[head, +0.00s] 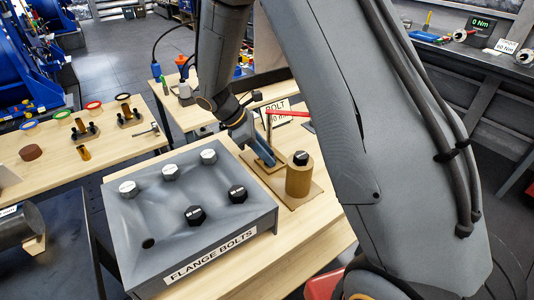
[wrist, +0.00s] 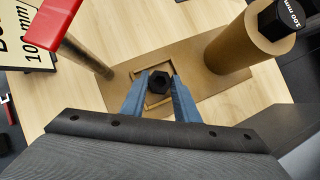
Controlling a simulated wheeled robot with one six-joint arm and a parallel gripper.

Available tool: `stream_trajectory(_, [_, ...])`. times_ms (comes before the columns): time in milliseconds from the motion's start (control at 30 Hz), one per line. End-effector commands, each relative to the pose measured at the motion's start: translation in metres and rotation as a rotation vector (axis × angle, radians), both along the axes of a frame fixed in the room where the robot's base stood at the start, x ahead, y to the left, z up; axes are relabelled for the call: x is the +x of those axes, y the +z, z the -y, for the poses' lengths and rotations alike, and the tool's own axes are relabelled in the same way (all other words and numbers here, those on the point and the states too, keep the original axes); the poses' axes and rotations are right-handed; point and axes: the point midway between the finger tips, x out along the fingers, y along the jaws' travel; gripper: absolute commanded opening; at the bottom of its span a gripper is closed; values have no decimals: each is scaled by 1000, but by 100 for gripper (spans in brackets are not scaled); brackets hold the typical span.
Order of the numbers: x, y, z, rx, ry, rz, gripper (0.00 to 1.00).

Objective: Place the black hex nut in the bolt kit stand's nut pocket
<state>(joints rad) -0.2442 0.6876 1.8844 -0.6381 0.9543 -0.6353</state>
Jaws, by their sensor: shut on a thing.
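The black hex nut (wrist: 159,81) sits between the two blue fingertips of my gripper (wrist: 160,84) in the wrist view. My gripper is shut on it. The bolt kit stand is a tan base (wrist: 202,94) with a square, low-walled nut pocket (wrist: 138,73). The nut shows inside the pocket's outline; I cannot tell whether it rests on the floor or hangs slightly above. In the head view my gripper (head: 266,158) reaches down over the stand (head: 299,201), and the nut is hidden there.
A tan cylinder (head: 299,181) holding a black-headed bolt stands right of the pocket. A post with a red bar (head: 290,113) and a bolt sign (head: 277,107) stand behind. The grey flange bolts box (head: 224,227) is at left. Light wood shows around the stand.

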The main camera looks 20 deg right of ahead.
Motion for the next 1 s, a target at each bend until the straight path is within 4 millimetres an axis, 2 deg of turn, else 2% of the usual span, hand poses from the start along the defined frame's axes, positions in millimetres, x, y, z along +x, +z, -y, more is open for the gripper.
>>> stream_trajectory(400, [0, -8, 0, 1, 0, 2, 0])
stream_trajectory(433, [0, -7, 0, 1, 0, 2, 33])
stream_trajectory(467, [0, -7, 0, 1, 0, 2, 36])
stream_trajectory(800, [1, -1, -2, 1, 0, 2, 36])
stream_trajectory(1000, [6, 26, -20, 1, 2, 6, 36])
